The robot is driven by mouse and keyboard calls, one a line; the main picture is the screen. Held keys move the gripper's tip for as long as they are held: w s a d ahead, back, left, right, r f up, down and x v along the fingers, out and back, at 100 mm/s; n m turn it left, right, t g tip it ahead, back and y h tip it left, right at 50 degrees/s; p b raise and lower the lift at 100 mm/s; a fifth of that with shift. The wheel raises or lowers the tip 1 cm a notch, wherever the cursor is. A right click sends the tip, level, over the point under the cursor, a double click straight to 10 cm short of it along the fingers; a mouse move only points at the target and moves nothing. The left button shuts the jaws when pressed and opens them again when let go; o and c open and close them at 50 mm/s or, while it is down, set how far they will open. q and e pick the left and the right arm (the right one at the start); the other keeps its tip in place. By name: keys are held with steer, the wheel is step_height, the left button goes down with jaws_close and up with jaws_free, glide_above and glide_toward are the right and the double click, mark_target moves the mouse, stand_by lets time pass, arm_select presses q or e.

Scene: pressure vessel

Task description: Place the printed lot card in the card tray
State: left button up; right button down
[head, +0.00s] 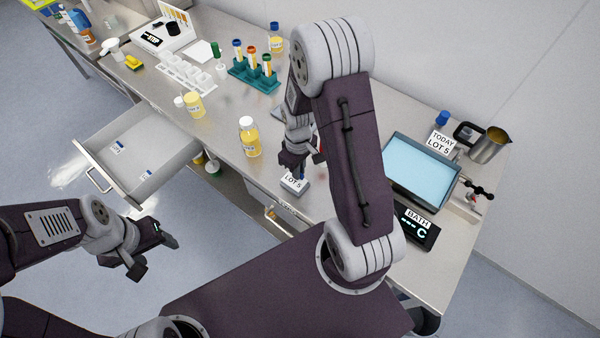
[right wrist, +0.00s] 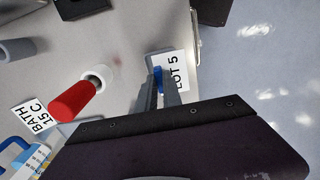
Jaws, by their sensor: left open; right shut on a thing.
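The white printed lot card (head: 293,181) reads LOT 5 and is near the front edge of the bench in the head view. It also shows in the right wrist view (right wrist: 178,70), with a blue piece (right wrist: 158,78) at its edge between the fingertips. My right gripper (head: 291,160) is shut on the lot card by that blue piece; its fingers show in the wrist view (right wrist: 161,92). A grey edge shows under the card; I cannot tell whether it is the card tray or whether they touch. My left gripper (head: 154,256) is open and empty, over the floor.
An open drawer (head: 170,150) with small labels inside juts out at left. A yellow bottle (head: 249,139) and teal tube rack (head: 252,76) stand left of my right arm. The blue bath (head: 420,170) and TODAY LOT 5 sign (head: 439,143) are right. A red-ended cylinder (right wrist: 80,100) lies near the gripper.

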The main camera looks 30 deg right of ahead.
steer(key=shift+w+d+f, duration=0.4)
steer(key=shift+w+d, duration=0.05)
steer(key=shift+w, duration=0.1)
steer(key=shift+w+f, duration=0.25)
steer(key=shift+w, duration=0.05)
step_height(320, 180, down, 4)
steer(key=shift+s+r+p, duration=0.15)
steer(key=shift+r+p, duration=0.1)
steer(key=shift+p, duration=0.2)
steer(key=shift+f, duration=0.3)
steer(key=c, duration=1.5)
jaws_free()
